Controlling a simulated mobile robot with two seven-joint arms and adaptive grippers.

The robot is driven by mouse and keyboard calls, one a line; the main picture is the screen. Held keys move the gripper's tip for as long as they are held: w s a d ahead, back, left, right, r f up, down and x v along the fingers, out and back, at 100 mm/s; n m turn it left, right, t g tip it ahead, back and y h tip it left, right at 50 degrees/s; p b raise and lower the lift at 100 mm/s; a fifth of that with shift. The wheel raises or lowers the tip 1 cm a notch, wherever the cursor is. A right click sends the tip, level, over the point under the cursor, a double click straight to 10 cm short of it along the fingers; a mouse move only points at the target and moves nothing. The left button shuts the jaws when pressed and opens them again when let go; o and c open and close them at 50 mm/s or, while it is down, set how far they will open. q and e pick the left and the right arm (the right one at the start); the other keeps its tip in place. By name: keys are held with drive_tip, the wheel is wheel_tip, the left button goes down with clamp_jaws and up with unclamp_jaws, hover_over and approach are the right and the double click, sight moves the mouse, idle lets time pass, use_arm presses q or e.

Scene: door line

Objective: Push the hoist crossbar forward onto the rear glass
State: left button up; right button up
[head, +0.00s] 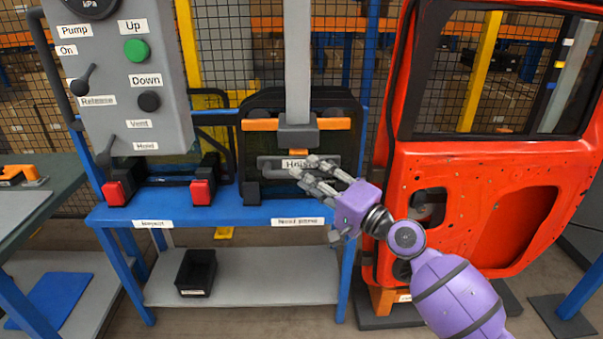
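The hoist's grey vertical post (298,55) comes down at the centre and ends in a dark grey block (297,133). An orange crossbar (260,125) runs out to both sides of it. Below hangs a grey bar with a label (272,163), partly covered by my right gripper. Dark glass (262,104) stands upright behind the crossbar. My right gripper (303,167) reaches in from the right, its two fingers apart, at the right part of the labelled bar. I cannot tell whether it touches the bar. My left gripper is out of view.
A grey control panel (135,75) with knobs and levers is at upper left. A blue bench (215,212) carries red-capped blocks (202,191). A black bin (196,272) sits on the lower shelf. A red door (470,185) stands close by on the right.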

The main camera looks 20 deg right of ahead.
drive_tip(key=v, duration=0.9)
drive_tip(key=shift+d+r, duration=0.1)
drive_tip(key=s+f+n+g+h+p, duration=0.25)
drive_tip(key=s+f+n, duration=0.3)
drive_tip(key=f, duration=0.65)
drive_tip(key=s+f+n+g+h+p, duration=0.15)
drive_tip(key=s+f+n+h, duration=0.35)
drive_tip(key=f, duration=0.7)
use_arm(q)
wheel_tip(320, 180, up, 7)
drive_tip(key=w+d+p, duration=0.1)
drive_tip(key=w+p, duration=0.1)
drive_tip(key=p, duration=0.1)
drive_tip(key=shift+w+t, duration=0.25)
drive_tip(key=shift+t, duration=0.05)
use_arm(e)
drive_tip(key=s+a+f+g, duration=0.1)
drive_tip(key=s+a+f, duration=0.1)
drive_tip(key=s, duration=0.7)
drive_tip(key=s+a+f+g+h, duration=0.1)
drive_tip(key=s+a+f+g, duration=0.1)
drive_tip(key=s+f, duration=0.3)
drive_tip(key=s+a+f+g, duration=0.1)
drive_tip(key=s+a+f, duration=0.1)
drive_tip(key=s, duration=1)
drive_tip(key=shift+s+a+f+g+h, duration=0.2)
drive_tip(key=shift+s+f+g+h, duration=0.15)
drive_tip(key=shift+f, duration=0.5)
